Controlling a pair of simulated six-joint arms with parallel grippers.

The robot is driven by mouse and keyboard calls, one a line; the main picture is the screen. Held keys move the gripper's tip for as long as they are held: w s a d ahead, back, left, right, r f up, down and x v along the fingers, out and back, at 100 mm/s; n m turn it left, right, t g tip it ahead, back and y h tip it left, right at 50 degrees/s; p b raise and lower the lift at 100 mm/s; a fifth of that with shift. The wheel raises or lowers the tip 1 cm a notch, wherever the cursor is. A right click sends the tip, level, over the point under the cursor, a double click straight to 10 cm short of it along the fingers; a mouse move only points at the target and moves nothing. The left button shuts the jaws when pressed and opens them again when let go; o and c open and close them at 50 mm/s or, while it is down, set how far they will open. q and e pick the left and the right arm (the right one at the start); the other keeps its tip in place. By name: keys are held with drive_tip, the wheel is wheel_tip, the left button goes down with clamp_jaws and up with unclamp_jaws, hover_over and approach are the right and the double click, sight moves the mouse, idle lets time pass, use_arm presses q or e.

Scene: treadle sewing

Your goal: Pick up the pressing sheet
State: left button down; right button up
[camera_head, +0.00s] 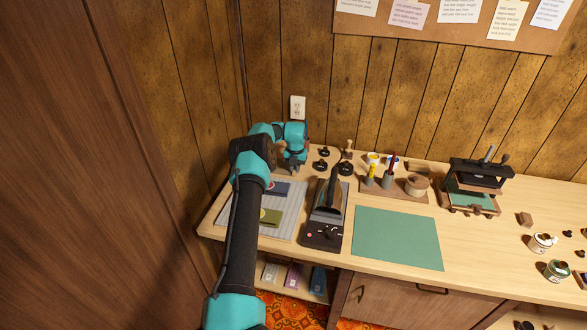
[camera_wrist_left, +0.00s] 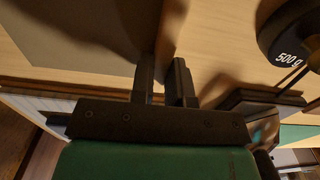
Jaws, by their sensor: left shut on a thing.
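My left gripper (camera_head: 294,169) is at the back left of the bench, in front of the wall outlet. In the left wrist view its fingers (camera_wrist_left: 166,82) are close together. A thin brown strip (camera_wrist_left: 172,30) shows between and beyond them, seen nearly edge-on; it looks like the pressing sheet. Brown also shows beside the gripper in the head view (camera_head: 281,147), but the arm hides most of it, and I cannot make out the sheet's full outline. My right gripper is in neither view.
A striped mat (camera_head: 293,222) bears a dark blue and an olive piece. An iron (camera_head: 328,197) stands beside it, left of a green mat (camera_head: 397,238). Black weights (camera_head: 320,166) sit close right of the gripper; one is labelled 500 g (camera_wrist_left: 285,40). A press (camera_head: 477,182) stands right.

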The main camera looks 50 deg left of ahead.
use_arm(q)
wheel_tip(320, 180, up, 7)
drive_tip(key=shift+s+d+f, duration=0.1)
drive_tip(key=shift+f, duration=0.05)
drive_tip(key=shift+s+d, duration=0.15)
drive_tip(key=shift+s, duration=0.1)
drive_tip(key=s+d, duration=0.3)
drive_tip(key=s, duration=0.2)
drive_tip(key=s+d, duration=0.4)
drive_tip(key=s, duration=0.1)
drive_tip(key=s+d, duration=0.3)
drive_tip(key=s, duration=0.2)
drive_tip(key=shift+s+d, duration=0.35)
drive_tip(key=shift+s, duration=0.05)
